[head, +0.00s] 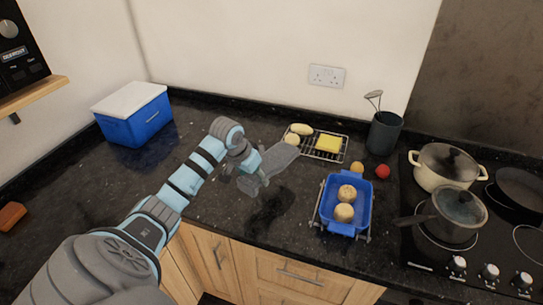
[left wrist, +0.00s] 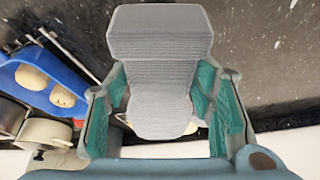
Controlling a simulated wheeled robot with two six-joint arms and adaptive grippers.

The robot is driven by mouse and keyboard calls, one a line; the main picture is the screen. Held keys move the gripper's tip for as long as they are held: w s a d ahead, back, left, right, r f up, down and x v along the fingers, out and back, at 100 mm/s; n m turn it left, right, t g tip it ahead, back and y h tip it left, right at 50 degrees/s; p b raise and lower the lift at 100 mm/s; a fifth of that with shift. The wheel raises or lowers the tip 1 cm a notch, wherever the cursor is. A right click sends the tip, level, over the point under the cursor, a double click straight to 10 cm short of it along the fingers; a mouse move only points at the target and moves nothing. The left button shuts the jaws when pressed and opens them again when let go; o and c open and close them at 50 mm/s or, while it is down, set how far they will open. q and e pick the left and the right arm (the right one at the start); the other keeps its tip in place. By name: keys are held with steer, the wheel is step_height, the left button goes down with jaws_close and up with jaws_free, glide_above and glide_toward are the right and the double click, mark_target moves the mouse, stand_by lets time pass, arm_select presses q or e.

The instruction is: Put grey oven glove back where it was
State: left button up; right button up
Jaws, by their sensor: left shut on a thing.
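The grey oven glove (head: 280,158) is held in my left gripper (head: 254,172), above the dark granite worktop (head: 215,215). In the head view it points up and right from the jaws, towards the wire rack. In the left wrist view the glove (left wrist: 158,72) fills the middle, with its ribbed fabric between the two green-padded fingers of the gripper (left wrist: 160,95). A dark shadow lies on the worktop below, so the glove appears clear of the surface. My right gripper is not in view.
A wire rack (head: 312,153) holds a yellow block (head: 328,143) and pale oval items. A blue dish (head: 361,190) holds two round buns. A utensil pot (head: 384,133), cream pot (head: 447,168) and saucepan (head: 455,213) stand right. A blue cool box (head: 146,125) stands left. Worktop between is clear.

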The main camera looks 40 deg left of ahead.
arm_select(q)
step_height(320, 180, down, 5)
steer(key=shift+s+a+r+b, duration=0.1)
steer(key=shift+b, duration=0.65)
steer(key=b+x, duration=0.3)
steer(key=shift+s+b, duration=0.3)
steer(key=shift+s, duration=0.05)
steer(key=shift+f, duration=0.7)
steer(key=shift+s, duration=0.1)
steer(key=o, duration=2)
